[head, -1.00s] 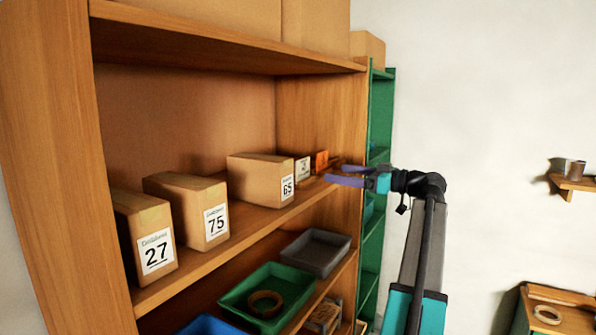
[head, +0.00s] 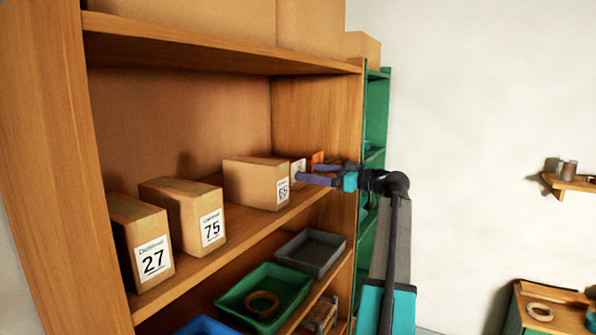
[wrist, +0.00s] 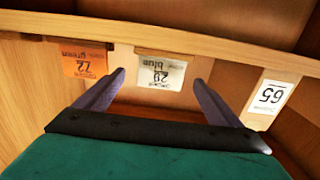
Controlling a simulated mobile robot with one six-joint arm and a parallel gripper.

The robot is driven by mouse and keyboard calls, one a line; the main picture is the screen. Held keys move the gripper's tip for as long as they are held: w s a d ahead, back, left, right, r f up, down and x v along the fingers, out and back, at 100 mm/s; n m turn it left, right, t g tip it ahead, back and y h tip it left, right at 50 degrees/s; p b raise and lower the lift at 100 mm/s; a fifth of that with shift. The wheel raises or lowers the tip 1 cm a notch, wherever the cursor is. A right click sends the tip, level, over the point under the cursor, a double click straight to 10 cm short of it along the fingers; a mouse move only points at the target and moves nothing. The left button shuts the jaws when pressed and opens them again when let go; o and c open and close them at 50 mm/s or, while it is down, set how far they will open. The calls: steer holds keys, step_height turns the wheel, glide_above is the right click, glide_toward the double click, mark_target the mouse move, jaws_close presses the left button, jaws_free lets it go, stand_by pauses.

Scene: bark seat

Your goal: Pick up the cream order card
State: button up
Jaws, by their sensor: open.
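The cream order card (wrist: 160,74) shows upside down in the wrist view, with dark print and a wooden strip along one edge. It lies between the two purple fingers of my gripper (wrist: 158,78), near their tips. The fingers are spread, with a visible gap on each side of the card. In the head view the card (head: 298,168) is a small pale patch beside the box marked 65, partly hidden by my gripper (head: 306,174). An orange card (wrist: 85,61) stands beside the cream one; it also shows in the head view (head: 317,158).
A cardboard box labelled 65 (head: 250,182) stands close to the cream card. Boxes labelled 75 (head: 185,215) and 27 (head: 138,240) stand farther left on the wooden shelf (head: 245,228). Trays sit on the shelf below. The wooden side panel (head: 315,115) is at the right.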

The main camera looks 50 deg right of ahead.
mark_target(299, 169)
steer(key=shift+w+a, duration=0.1)
steer(key=shift+w, duration=0.25)
steer(key=shift+p+x, duration=1.3)
steer(key=shift+x, duration=1.3)
steer(key=c, duration=1.1)
steer(key=shift+r, duration=0.2)
steer(key=shift+r+b, duration=1.45)
steer(key=shift+r, duration=3.4)
